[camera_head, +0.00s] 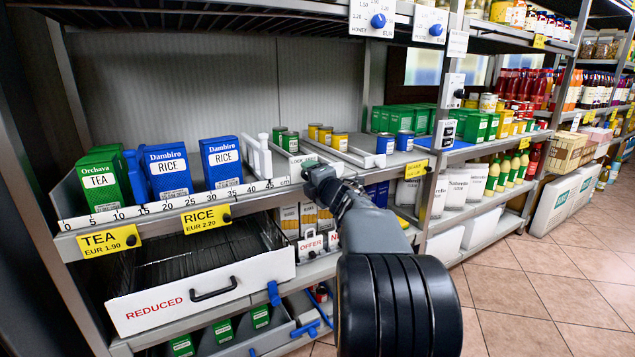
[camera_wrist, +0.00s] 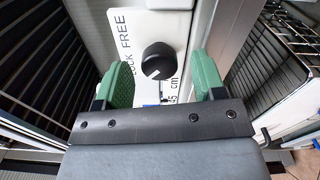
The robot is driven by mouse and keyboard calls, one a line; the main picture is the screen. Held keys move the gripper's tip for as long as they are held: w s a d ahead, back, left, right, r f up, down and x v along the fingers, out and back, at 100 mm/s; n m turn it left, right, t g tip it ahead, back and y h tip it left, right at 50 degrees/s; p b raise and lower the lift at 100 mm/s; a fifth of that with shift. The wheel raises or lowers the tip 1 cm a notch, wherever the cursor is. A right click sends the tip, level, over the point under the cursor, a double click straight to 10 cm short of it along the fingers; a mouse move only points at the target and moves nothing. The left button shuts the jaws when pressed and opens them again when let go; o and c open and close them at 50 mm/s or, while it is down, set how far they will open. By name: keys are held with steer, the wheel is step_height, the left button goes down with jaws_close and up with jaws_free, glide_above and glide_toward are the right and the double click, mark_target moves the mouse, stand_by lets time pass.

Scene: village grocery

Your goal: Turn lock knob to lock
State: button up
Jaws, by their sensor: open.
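The lock knob (camera_wrist: 158,60) is round and black, with a small light mark on its face. It sits on a white plate (camera_wrist: 146,22) printed "LOCK FREE"; the plate also shows in the head view (camera_head: 299,159). I cannot tell which word the mark points to. My gripper (camera_wrist: 163,74) is open, with one green finger on each side of the knob and visible gaps between. In the head view my gripper (camera_head: 317,176) is at the shelf edge just below the plate and hides the knob.
A white divider (camera_head: 258,156) stands left of the plate, with blue rice boxes (camera_head: 168,172) and green tea boxes (camera_head: 101,182) further left. Small cans (camera_head: 289,142) stand behind. A "REDUCED" drawer (camera_head: 200,292) is below. Tiled floor (camera_head: 540,290) is clear at right.

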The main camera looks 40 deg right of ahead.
steer(key=s+a+p, duration=0.2)
steer(key=s+p, duration=0.1)
steer(key=s, duration=1)
steer(key=shift+s, duration=0.25)
steer(key=shift+r+p, duration=0.15)
steer(key=shift+p, duration=0.2)
